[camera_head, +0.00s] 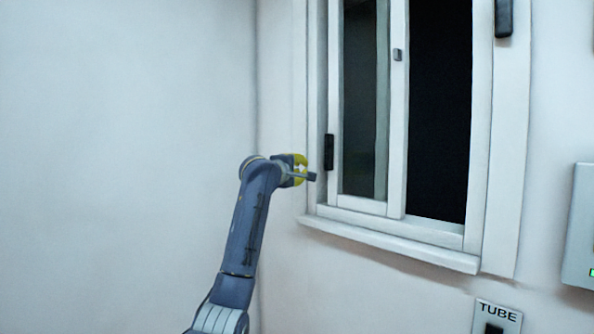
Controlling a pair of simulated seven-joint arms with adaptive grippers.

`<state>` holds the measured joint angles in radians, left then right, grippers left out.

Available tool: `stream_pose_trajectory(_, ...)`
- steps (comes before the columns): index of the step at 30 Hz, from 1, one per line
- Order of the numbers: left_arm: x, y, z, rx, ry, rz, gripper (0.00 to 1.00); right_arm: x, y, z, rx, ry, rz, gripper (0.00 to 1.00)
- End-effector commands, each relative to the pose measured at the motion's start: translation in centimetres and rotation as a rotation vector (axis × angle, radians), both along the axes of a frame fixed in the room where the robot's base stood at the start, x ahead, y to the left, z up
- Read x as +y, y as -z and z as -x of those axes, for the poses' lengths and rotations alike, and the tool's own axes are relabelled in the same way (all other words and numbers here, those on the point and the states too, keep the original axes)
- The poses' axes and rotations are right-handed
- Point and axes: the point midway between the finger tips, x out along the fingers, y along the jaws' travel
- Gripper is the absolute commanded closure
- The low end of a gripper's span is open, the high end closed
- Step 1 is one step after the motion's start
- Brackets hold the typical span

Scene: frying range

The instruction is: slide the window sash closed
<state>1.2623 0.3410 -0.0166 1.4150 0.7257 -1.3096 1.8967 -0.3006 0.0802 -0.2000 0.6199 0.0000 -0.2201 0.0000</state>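The window sash (397,120) is a white-framed pane with grey glass. It sits at the left side of the white window frame (510,150), and the right part of the opening is uncovered and black. A black handle (328,152) is at the sash's lower left edge. A small grey latch (398,54) is on its right stile. My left gripper (311,174), with yellow-green parts, is just left of and slightly below the handle, by the frame's left edge. Whether it touches anything is unclear, and its fingers are too small to read. My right gripper is out of view.
A white sill (390,242) juts out below the window. Another black fitting (503,18) is on the frame's upper right. A pale wall box (580,228) is at the right edge, and a plate marked TUBE (497,316) is below. The wall at left is bare.

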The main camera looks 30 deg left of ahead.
Motion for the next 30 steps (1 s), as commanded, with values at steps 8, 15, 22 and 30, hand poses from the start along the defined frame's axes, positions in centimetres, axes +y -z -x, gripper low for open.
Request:
stream_pose_trajectory(8, 0.0, 0.0, -3.4, 0.001, 0.0, 0.0, 1.0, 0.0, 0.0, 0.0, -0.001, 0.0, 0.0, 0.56)
stream_pose_trajectory(15, -1.0, 0.0, -4.3, -0.002, 0.002, -0.002, 1.0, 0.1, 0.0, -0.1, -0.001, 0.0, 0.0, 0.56)
stream_pose_trajectory(22, -2.8, 0.0, -3.7, -0.001, 0.001, -0.003, 1.0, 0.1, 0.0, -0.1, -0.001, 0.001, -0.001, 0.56)
stream_pose_trajectory(30, -3.7, 0.0, -3.3, 0.0, 0.0, -0.001, 1.0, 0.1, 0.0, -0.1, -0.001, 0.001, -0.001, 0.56)
